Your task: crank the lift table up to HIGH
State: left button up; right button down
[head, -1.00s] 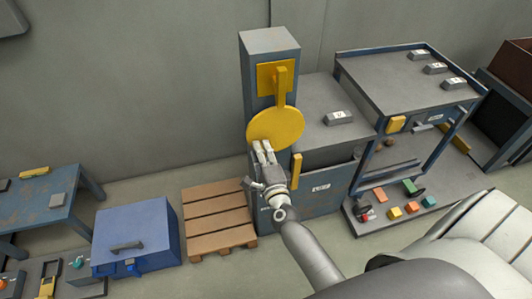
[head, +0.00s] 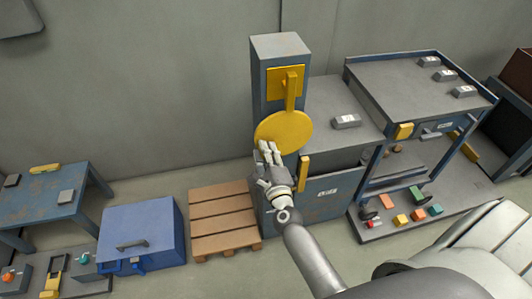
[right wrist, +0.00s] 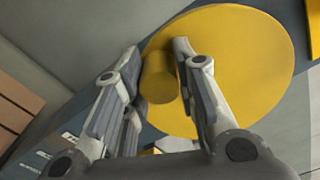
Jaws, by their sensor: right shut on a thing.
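The yellow crank wheel (head: 285,130) is on the front of a tall blue-grey post (head: 281,48). Its yellow cylindrical handle (right wrist: 158,85) shows in the right wrist view, between the two fingers of my right gripper (head: 267,150). The gripper is shut on this handle at the lower left of the wheel; its fingers also show in the right wrist view (right wrist: 155,80). A yellow lever (head: 291,90) on a yellow plate is above the wheel. A table with a grey top and blue frame (head: 400,85), likely the lift table, stands to the right. My left gripper is out of view.
A grey-topped cabinet (head: 330,102) adjoins the post on the right. A wooden pallet (head: 224,222) lies on the floor to the left, beside a blue box (head: 142,228). Coloured blocks (head: 401,219) sit on the low shelf at right. A blue table (head: 45,200) stands far left.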

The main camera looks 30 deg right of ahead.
jog(key=c, duration=1.3)
grip_release()
jog(key=shift+w+r, duration=0.1)
jog(key=shift+r, duration=0.25)
jog(key=shift+o, duration=0.8)
jog(key=shift+a, duration=0.1)
jog(key=shift+f, duration=0.15)
jog(key=v, duration=1.2)
